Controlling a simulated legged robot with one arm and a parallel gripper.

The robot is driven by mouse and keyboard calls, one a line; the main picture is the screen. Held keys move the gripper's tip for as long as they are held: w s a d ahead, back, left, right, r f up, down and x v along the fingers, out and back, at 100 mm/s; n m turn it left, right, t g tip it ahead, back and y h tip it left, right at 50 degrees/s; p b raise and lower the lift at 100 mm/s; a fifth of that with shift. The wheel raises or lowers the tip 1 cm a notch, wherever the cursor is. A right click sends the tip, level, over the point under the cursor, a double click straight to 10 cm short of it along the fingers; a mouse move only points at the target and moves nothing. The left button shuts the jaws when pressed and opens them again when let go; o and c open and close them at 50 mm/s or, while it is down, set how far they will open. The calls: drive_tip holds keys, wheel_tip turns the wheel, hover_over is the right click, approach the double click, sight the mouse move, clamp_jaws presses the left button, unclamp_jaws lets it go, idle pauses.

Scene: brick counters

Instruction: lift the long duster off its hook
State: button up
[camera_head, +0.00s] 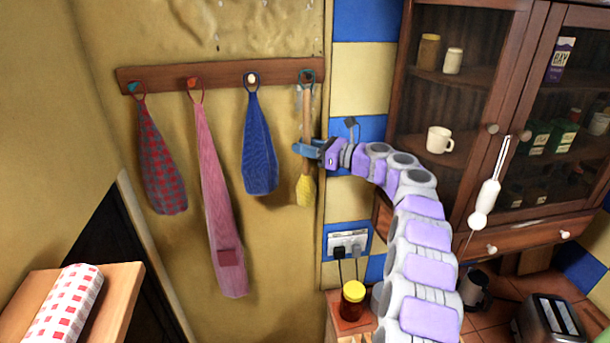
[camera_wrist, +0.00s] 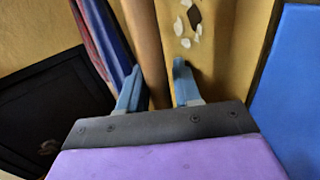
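The long duster has a wooden handle (camera_head: 306,112) and a yellow head (camera_head: 306,190). It hangs upright at the right end of the wooden hook rail (camera_head: 225,75). My gripper (camera_head: 303,149) reaches in from the right at the lower part of the handle, just above the yellow head. In the wrist view the handle (camera_wrist: 146,45) runs down between the two blue fingers of my gripper (camera_wrist: 157,82), nearer the left one. The fingers stand apart, with a gap on the right. The yellow head is not visible in the wrist view.
A blue cloth (camera_head: 260,145), a long pink cloth (camera_head: 215,190) and a red checked cloth (camera_head: 160,160) hang to the left on the same rail. A glass-fronted cabinet (camera_head: 400,90) stands to the right. A yellow-lidded jar (camera_head: 353,302) stands below, near a wall socket (camera_head: 347,243).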

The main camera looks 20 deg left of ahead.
drive_tip(key=shift+d, duration=0.2)
drive_tip(key=shift+c, duration=0.9)
drive_tip(key=shift+a, duration=0.25)
clamp_jaws()
drive_tip(key=shift+f, duration=0.1)
drive_tip(key=shift+w+r, duration=0.1)
drive_tip(key=shift+r, duration=0.6)
drive_tip(key=shift+s+r, duration=0.1)
drive_tip(key=shift+s, duration=0.1)
drive_tip(key=s+d+b, duration=0.2)
drive_tip(key=s+d, duration=0.2)
drive_tip(key=s, duration=0.3)
drive_tip(key=s+d+b, duration=0.2)
drive_tip(key=s+d, duration=0.3)
drive_tip(key=s, duration=0.3)
drive_tip(key=shift+d, duration=0.25)
drive_tip(key=shift+s, duration=0.1)
